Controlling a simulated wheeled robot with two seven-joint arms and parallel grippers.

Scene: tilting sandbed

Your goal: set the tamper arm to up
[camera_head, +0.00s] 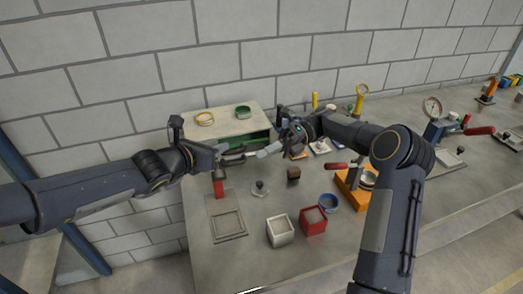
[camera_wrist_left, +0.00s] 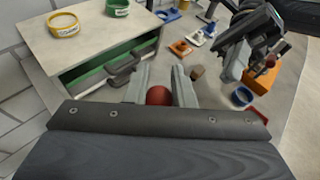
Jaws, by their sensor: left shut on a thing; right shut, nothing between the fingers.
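A red handle (camera_head: 218,186) stands at the back end of a flat grey base with a square frame (camera_head: 227,224); I take it to be the tamper arm. My left gripper (camera_head: 228,153) is just above it in the head view. In the left wrist view a round red end (camera_wrist_left: 158,96) shows between the fingers of my left gripper (camera_wrist_left: 160,88), which is shut on it. How the lower part of the arm joins the base is hard to see.
Behind stands a cabinet (camera_head: 222,122) with yellow (camera_head: 205,118) and green (camera_head: 242,111) rings on top. In front are a white box (camera_head: 280,231), a red box (camera_head: 313,220), a blue ring (camera_head: 329,202), a brown cube (camera_head: 293,174) and an orange block (camera_head: 352,197).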

